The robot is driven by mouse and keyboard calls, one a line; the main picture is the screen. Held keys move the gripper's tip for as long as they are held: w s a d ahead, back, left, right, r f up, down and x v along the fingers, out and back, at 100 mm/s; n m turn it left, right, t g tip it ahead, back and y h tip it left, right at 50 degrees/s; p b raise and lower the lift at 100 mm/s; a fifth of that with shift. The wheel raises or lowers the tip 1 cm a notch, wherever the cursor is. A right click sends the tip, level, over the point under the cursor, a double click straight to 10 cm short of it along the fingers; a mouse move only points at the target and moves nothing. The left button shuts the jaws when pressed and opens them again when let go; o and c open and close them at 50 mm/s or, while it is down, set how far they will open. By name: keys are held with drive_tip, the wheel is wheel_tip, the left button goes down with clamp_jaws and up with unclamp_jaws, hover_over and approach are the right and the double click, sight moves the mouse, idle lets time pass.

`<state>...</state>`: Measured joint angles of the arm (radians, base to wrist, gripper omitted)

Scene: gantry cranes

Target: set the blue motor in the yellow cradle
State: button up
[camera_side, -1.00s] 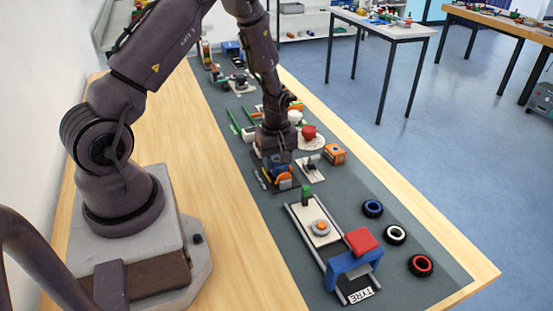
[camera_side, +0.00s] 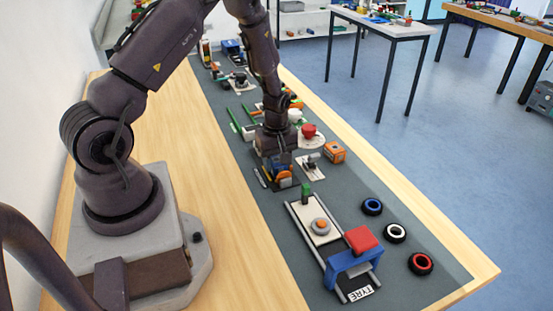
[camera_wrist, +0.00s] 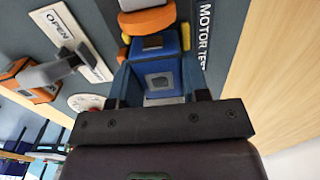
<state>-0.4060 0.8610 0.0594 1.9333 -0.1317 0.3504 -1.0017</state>
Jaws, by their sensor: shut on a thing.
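The blue motor (camera_wrist: 163,73) sits between the two fingers of my gripper (camera_wrist: 160,98) in the wrist view, and the gripper is shut on it. In the side view my gripper (camera_side: 279,158) is low over the dark motor test plate, and the motor is mostly hidden by it. Yellow parts of the cradle (camera_wrist: 186,39) show at both sides of the motor's far end in the wrist view. An orange piece (camera_wrist: 147,20) lies just beyond the motor. I cannot tell whether the motor rests fully in the cradle.
An OPEN card (camera_wrist: 66,35) with a grey and orange lever (camera_wrist: 38,78) lies left in the wrist view. The side view shows an orange block (camera_side: 334,152), a tyre stand with a blue arch (camera_side: 352,262) and several tyres (camera_side: 372,207) to the right.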

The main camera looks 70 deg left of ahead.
drive_tip(key=shift+f, duration=0.3)
drive_tip(key=o, duration=1)
drive_tip(key=shift+c, duration=0.2)
drive_tip(key=shift+w, duration=0.15)
drive_tip(key=shift+w+r, duration=0.1)
drive_tip(key=shift+w+d+r, duration=0.1)
drive_tip(key=shift+r, duration=0.55)
drive_tip(key=shift+s+r, duration=0.15)
drive_tip(key=shift+r, duration=1.25)
drive_tip(key=shift+s+r, duration=0.15)
drive_tip(key=shift+r, duration=1.25)
